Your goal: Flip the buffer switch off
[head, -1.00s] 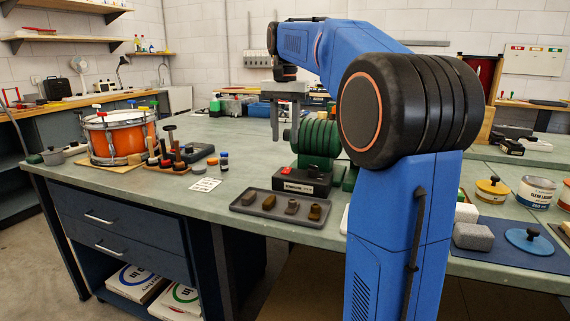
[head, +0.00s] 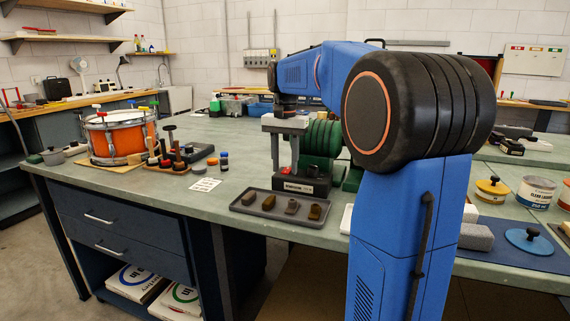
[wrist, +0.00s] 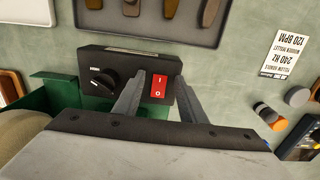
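The buffer's black control box (head: 312,187) sits on the bench in front of the green buffer (head: 322,137). In the wrist view the box (wrist: 117,62) carries a black knob (wrist: 102,83) and a red rocker switch (wrist: 159,87) marked I and O. I cannot tell which side of the rocker is pressed in. My gripper (head: 283,164) points down over the switch end of the box. In the wrist view my gripper (wrist: 158,97) is open and empty, with one finger on either side of the switch. I cannot tell whether the fingertips touch the box.
A grey tray (head: 246,206) with several small brown blocks lies just in front of the box. An orange drum (head: 121,138) stands farther left. The bench between is mostly clear.

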